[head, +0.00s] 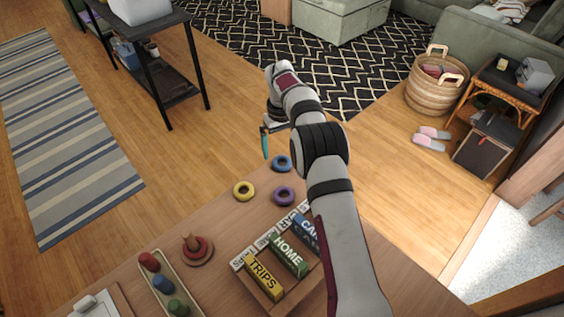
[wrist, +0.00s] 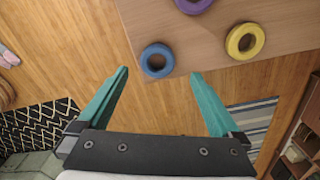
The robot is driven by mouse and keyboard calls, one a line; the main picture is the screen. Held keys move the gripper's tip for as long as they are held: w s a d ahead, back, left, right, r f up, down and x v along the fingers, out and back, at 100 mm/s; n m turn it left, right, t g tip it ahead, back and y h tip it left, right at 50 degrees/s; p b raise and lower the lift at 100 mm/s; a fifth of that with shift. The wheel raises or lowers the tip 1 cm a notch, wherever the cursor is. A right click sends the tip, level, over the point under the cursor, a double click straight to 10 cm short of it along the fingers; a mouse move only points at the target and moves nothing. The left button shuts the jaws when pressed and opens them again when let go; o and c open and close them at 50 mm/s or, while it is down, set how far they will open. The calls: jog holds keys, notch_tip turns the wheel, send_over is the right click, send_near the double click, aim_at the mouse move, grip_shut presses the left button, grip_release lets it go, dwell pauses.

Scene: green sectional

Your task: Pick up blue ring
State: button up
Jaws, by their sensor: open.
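The blue ring (head: 281,163) lies flat on the wooden table near its far edge in the head view. In the wrist view the blue ring (wrist: 157,60) sits near the table edge, ahead of and between the two teal fingers. My gripper (wrist: 160,73) is open and empty, with its fingers spread wide. In the head view my gripper (head: 266,142) hangs beyond the table's far edge, a little left of the blue ring and apart from it. One teal finger shows there; the rest is hidden behind the wrist.
A purple ring (head: 283,196) and a yellow ring (head: 243,191) lie close to the blue one. A box of lettered blocks (head: 264,279), a peg stand (head: 193,250) and a tray of coloured pegs (head: 165,285) stand nearer. The table (head: 215,210) is bare left of the rings.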

aim_at(282, 159)
notch_tip(282, 159, down, 6)
jog(key=shift+w+d+r, duration=0.1)
jog(key=shift+d, duration=0.05)
jog(key=c, duration=1.3)
